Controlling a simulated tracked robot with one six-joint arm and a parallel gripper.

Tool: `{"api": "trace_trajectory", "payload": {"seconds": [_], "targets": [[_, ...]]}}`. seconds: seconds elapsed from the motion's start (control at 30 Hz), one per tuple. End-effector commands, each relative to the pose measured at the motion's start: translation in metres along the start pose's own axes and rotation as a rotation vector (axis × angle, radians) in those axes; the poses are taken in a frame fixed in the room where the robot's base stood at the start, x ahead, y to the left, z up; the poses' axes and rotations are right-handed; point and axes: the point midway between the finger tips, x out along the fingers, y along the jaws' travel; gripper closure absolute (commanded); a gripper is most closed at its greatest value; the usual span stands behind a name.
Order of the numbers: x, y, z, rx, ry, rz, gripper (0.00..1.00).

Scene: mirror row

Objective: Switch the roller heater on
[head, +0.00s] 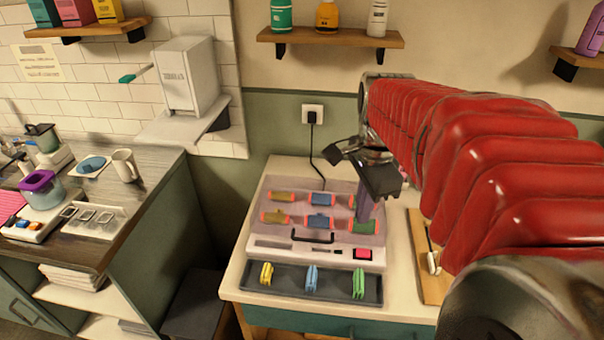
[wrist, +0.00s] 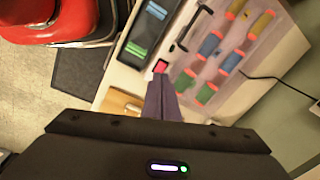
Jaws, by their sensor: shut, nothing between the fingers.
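The roller heater (head: 268,228) is a pale box on the cream-topped table, with a clear, closed-looking lid over several coloured rollers. Its dark handle (head: 312,236) is at the front. A pink-red switch (head: 362,253) in a dark frame sits on the front right panel; I cannot tell its position. My gripper (head: 364,216) is shut and empty, pointing down over the heater's right side, in front of part of the lid and rollers. In the wrist view, the shut fingertips (wrist: 161,80) overlap the picture just below the switch (wrist: 160,66); I cannot tell whether they touch.
A dark tray (head: 335,285) with yellow, blue and green clips lies in front of the heater. A wooden board (head: 432,285) with a pale tool lies to its right. A black cord runs to the wall socket (head: 313,114). A cluttered counter (head: 150,170) is at left.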

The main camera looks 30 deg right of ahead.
Motion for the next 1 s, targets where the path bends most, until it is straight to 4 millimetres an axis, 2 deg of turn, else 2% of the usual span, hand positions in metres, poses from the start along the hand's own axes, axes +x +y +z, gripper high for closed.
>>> {"api": "trace_trajectory", "payload": {"seconds": [0.03,0.1,0.3,0.77,1.0], "targets": [[0.003,-0.002,-0.013,0.093,-0.004,0.022,1.00],[0.006,-0.003,-0.027,0.211,-0.007,0.049,1.00],[0.010,-0.004,-0.047,0.385,-0.009,0.087,1.00],[0.014,-0.004,-0.047,0.396,-0.009,0.089,1.00],[0.038,-0.001,-0.046,0.395,-0.010,0.091,1.00]]}}
